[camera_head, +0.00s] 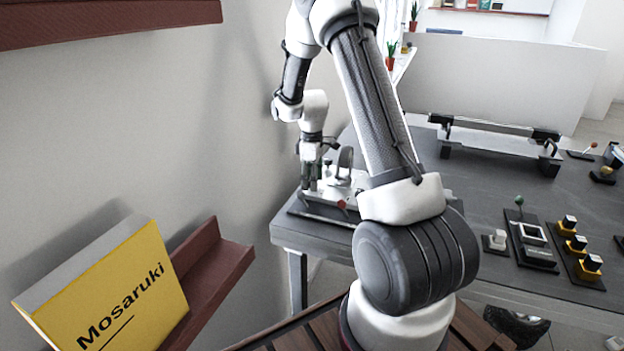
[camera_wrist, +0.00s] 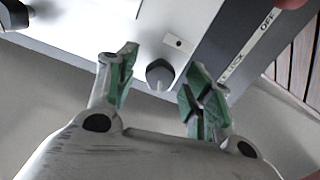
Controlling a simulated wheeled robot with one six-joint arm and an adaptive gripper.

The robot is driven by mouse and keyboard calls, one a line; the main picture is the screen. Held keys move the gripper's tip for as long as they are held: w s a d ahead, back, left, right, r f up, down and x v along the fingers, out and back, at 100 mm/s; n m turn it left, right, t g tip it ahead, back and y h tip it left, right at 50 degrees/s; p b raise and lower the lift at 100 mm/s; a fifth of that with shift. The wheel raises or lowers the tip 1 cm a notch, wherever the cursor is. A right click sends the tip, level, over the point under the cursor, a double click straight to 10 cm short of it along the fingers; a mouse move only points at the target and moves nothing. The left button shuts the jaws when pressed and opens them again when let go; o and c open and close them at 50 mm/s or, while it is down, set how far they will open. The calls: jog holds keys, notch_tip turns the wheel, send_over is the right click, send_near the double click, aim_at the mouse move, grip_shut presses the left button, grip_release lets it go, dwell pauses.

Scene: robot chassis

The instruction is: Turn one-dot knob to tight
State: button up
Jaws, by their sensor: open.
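The one-dot knob (camera_wrist: 159,73) is a small dark grey knob with a pale pointer on a light grey panel (camera_wrist: 205,18). A small plate with a single dot (camera_wrist: 179,43) sits beside it. In the wrist view my gripper (camera_wrist: 163,62) is open, with one green-padded finger on each side of the knob. I see gaps between the fingers and the knob; whether any part touches cannot be told. In the camera_head view my gripper (camera_head: 312,184) points down over the device at the table's far left end. The knob cannot be made out there.
The grey table (camera_head: 480,195) holds switches (camera_head: 572,240) and a long rail device (camera_head: 495,142) to the right. A wall (camera_head: 180,120) stands close on the left.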

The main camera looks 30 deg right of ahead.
jog(key=c, duration=1)
jog(key=shift+m, duration=0.5)
jog(key=m, duration=0.6)
jog(key=shift+m, duration=0.3)
jog(key=m, duration=0.4)
jog(key=shift+m, duration=2.1)
